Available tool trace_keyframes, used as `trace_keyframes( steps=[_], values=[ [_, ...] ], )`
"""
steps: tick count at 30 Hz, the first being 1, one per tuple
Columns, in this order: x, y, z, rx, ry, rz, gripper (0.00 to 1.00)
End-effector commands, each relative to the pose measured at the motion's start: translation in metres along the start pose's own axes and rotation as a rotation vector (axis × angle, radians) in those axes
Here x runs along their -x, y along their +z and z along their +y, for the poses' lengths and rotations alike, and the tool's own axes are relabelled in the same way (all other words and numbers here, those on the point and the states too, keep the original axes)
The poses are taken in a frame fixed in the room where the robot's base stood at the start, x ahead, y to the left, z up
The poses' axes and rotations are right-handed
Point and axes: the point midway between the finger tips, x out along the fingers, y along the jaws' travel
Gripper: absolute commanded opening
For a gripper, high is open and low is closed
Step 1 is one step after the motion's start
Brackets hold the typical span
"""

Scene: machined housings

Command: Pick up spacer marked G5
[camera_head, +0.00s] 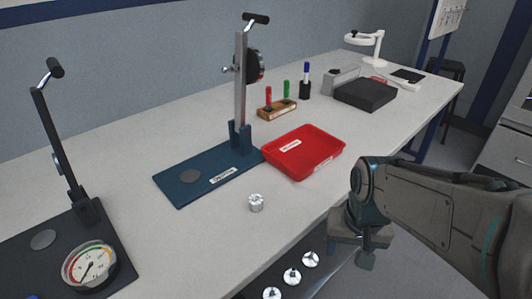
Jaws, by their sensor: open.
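A small silvery cylindrical part (256,203) stands on the pale workbench in front of the blue-based press. Its marking is too small to read, so I cannot tell whether it is the spacer G5. Several similar silvery parts (292,276) sit lower down, below the bench's front edge, at the bottom of the view. My gripper (364,250) is at the right of the bench's front edge, pointing down, apart from all these parts. It is open and empty, though its fingers are small and partly hidden by my arm.
A red labelled tray (331,160) lies mid-bench beside the blue press base (181,199). A dark press (93,230) with a round gauge (90,264) stands at left. A marker holder (277,108) and black box (366,95) stand farther back. The bench front around the silvery part is clear.

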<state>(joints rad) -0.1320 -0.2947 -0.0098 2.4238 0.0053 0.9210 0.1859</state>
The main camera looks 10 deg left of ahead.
Motion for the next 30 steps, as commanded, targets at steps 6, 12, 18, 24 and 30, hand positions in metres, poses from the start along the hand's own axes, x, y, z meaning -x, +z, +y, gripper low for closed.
trace_keyframes(
  steps=[6,12,18,24,30],
  values=[
    [0.063,-0.015,-0.019,-0.034,-0.005,-0.006,0.52],
    [0.108,-0.028,-0.039,-0.075,-0.008,-0.015,0.52],
    [0.150,-0.043,-0.071,-0.133,-0.006,-0.032,0.52],
    [0.185,-0.056,-0.121,-0.219,0.008,-0.060,0.52],
    [0.203,-0.060,-0.168,-0.304,0.028,-0.078,0.52]
  ],
)
